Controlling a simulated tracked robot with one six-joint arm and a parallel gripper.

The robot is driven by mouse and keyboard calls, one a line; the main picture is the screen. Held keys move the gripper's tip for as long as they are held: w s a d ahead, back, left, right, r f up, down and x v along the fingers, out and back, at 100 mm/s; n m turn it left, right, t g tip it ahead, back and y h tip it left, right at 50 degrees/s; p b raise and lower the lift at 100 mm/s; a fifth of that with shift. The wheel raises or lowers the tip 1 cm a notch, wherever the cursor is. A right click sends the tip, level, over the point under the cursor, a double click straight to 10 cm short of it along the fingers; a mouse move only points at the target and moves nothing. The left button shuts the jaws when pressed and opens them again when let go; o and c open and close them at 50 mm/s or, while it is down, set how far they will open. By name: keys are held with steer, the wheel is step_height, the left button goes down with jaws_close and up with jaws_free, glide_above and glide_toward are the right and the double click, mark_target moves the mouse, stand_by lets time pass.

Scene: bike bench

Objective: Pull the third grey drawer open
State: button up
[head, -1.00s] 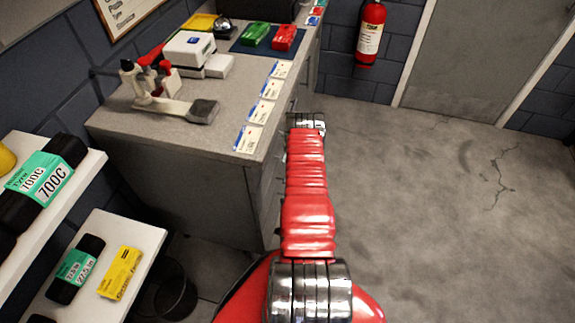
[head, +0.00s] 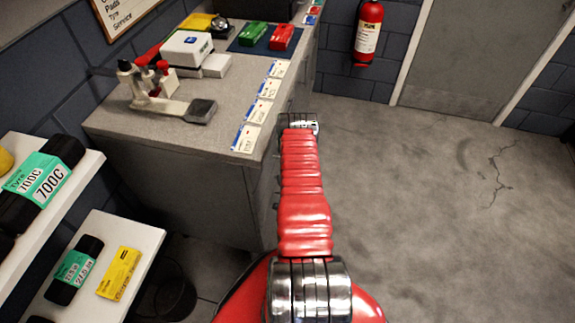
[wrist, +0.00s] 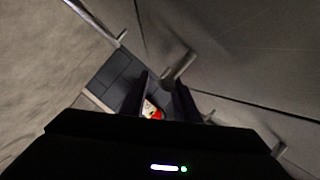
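The grey drawer unit (head: 190,190) stands under the bench top in the head view, its drawer fronts turned to the right and mostly hidden behind my red arm. In the wrist view a grey drawer front (wrist: 240,50) fills the right side. A bar handle (wrist: 179,66) stands out from it just beyond my fingertips. My gripper (wrist: 164,82) has its two dark fingers apart, with nothing visibly held between them. I cannot tell whether a finger touches the handle, or which drawer is the third. The gripper itself is hidden in the head view.
More handles show in the wrist view, one at the upper left (wrist: 118,38). On the bench are a clamp tool (head: 170,100), a white box (head: 186,49), and green and red boxes. The floor (head: 430,220) at right is clear.

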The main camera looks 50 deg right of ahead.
steer(key=shift+x, duration=1)
steer(key=shift+c, duration=0.5)
jaws_close()
